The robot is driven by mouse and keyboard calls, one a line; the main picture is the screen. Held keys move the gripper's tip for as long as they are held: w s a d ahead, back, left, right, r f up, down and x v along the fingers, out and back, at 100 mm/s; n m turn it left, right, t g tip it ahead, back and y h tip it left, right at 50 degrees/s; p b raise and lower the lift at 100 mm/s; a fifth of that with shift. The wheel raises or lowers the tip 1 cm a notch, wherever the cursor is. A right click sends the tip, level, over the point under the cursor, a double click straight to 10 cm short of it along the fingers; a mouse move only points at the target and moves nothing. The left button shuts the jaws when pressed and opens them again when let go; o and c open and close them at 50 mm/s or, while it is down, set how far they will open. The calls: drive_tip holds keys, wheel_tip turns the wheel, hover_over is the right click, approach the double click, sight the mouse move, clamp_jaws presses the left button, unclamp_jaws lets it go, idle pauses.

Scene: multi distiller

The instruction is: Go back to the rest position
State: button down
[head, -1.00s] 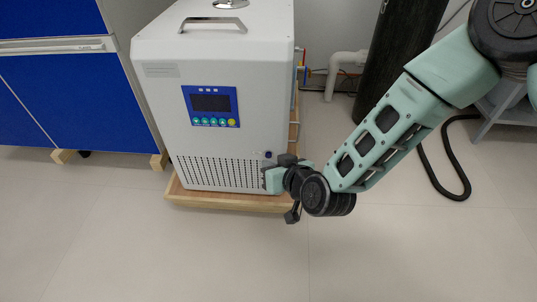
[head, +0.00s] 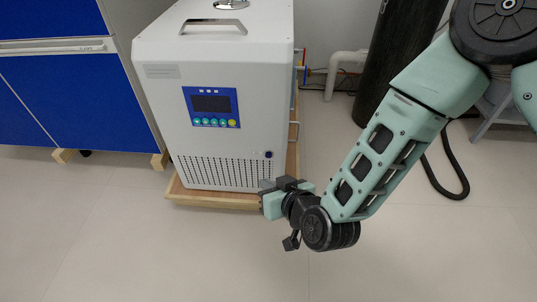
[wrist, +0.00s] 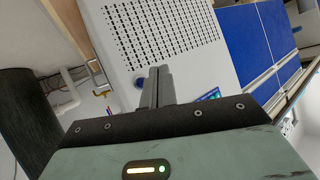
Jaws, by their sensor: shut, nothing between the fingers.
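My gripper (head: 268,184) is in front of the lower right part of the white machine in the head view. In the wrist view its two grey fingers (wrist: 157,87) are together with nothing between them. The white machine (head: 230,80) stands on a wooden base (head: 215,199) and has a blue control panel (head: 211,106) with a dark screen. A small dark blue round button (head: 268,154) shows at its lower right front, just above my gripper. The button also shows in the wrist view (wrist: 139,83), left of the fingers.
A blue cabinet (head: 80,105) stands to the left. A black cylinder (head: 392,60) and pale pipes (head: 340,70) are behind on the right. A black hose (head: 445,170) lies on the floor at right. The floor (head: 150,250) in front is clear.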

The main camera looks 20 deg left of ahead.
drive_tip(key=s+d+r+n+g+h+p, duration=0.15)
drive_tip(key=d+r+p, duration=0.25)
drive_tip(key=r, duration=0.4)
drive_tip(key=s+d+r+g+h+p, duration=0.2)
drive_tip(key=d+r+g+p, duration=0.15)
drive_tip(key=r, duration=0.55)
drive_tip(key=s+d+r+m+g+h+p, duration=0.1)
drive_tip(key=s+d+r+h+p, duration=0.3)
drive_tip(key=d+r, duration=0.5)
drive_tip(key=s+d+r+m+g+h+p, duration=0.1)
drive_tip(key=s+d+r+g+h+p, duration=0.15)
drive_tip(key=s+d+r, duration=0.6)
wheel_tip(320, 180, up, 36)
drive_tip(key=w+d+y+p, duration=0.1)
drive_tip(key=p, duration=3.6)
drive_tip(key=shift+w+d+r+t+p, duration=0.15)
drive_tip(key=shift+w+d+t+p, duration=0.1)
drive_tip(key=shift+w+t+p, duration=0.15)
drive_tip(key=shift+n, duration=0.25)
